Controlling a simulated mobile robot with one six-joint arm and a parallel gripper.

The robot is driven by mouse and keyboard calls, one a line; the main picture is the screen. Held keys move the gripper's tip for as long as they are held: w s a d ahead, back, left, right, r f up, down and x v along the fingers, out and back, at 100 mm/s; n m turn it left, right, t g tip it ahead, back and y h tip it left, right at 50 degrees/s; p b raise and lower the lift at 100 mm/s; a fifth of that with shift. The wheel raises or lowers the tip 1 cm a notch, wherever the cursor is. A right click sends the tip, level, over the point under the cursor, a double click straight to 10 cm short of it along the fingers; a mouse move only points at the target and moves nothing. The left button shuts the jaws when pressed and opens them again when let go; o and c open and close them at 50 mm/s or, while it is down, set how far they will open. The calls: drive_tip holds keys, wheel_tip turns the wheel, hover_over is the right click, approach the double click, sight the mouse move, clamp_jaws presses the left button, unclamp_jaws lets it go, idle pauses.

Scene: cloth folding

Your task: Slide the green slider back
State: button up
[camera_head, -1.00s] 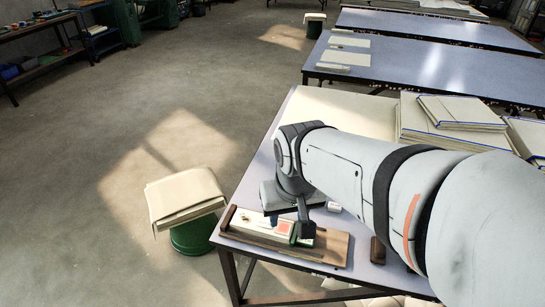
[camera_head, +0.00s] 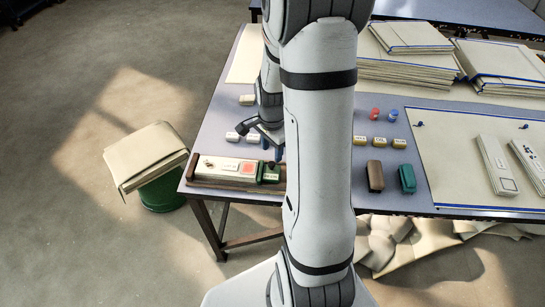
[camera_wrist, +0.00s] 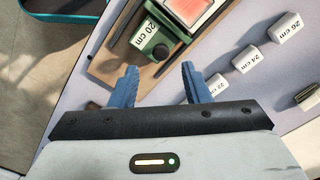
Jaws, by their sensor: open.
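The green slider (camera_head: 269,173) sits on a wooden board (camera_head: 231,187) at the table's near left corner, against the right end of a pale block (camera_head: 222,165) with a red square. In the wrist view the green slider (camera_wrist: 158,42) carries a "20 cm" label and a dark knob. My gripper (camera_wrist: 158,80) is open, its two blue fingers apart and empty, with the slider beyond the fingertips. In the head view my gripper (camera_head: 262,139) is just behind the slider, partly hidden by my arm. Contact with the slider is not visible.
White blocks labelled 22 cm (camera_wrist: 217,87), 24 cm (camera_wrist: 246,58) and 26 cm (camera_wrist: 285,27) stand close to the right finger. A brown block (camera_head: 375,176) and a green block (camera_head: 407,178) stand right of my arm. A stool with folded cloth (camera_head: 150,157) is left of the table.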

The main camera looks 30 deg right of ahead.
sight(272, 164)
drive_tip(key=shift+f, duration=2.8)
drive_tip(key=shift+c, duration=0.4)
clamp_jaws()
